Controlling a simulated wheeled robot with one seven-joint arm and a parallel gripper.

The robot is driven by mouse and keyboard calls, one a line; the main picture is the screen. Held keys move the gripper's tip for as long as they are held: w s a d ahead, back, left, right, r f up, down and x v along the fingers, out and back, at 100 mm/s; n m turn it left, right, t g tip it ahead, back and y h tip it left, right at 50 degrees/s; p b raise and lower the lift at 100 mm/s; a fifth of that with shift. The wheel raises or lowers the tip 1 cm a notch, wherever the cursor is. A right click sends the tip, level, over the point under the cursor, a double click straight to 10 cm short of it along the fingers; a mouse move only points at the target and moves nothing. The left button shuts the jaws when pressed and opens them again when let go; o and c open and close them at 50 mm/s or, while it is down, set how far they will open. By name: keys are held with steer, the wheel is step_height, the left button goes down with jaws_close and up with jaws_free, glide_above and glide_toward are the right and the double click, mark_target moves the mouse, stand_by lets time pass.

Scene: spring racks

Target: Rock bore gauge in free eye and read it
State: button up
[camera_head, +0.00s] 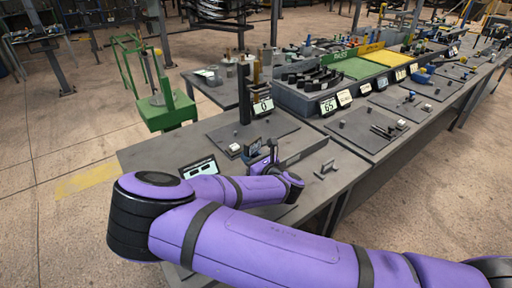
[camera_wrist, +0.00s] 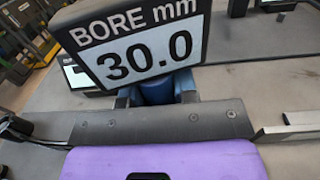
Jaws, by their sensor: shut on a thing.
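My gripper (camera_wrist: 158,92) is shut on the gauge's blue body, just below the display. In the head view my gripper (camera_head: 266,160) is low over the near bench, with the gauge's small dark display (camera_head: 254,147) standing above it. The gauge's probe end is hidden behind the display and gripper. I cannot make out the free eye, or whether the gauge sits in it.
On the near bench (camera_head: 160,156) stand a dark column with a "0" display (camera_head: 263,106), a tilted card (camera_head: 198,167) and a grey bar (camera_head: 304,153). A bin with green and yellow compartments (camera_head: 355,69) is behind. Open floor lies left.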

steer(key=shift+f, duration=0.2)
steer(key=o, duration=1.7)
steer(key=shift+s, duration=0.1)
steer(key=shift+v, duration=5.45)
steer(key=shift+d, duration=0.1)
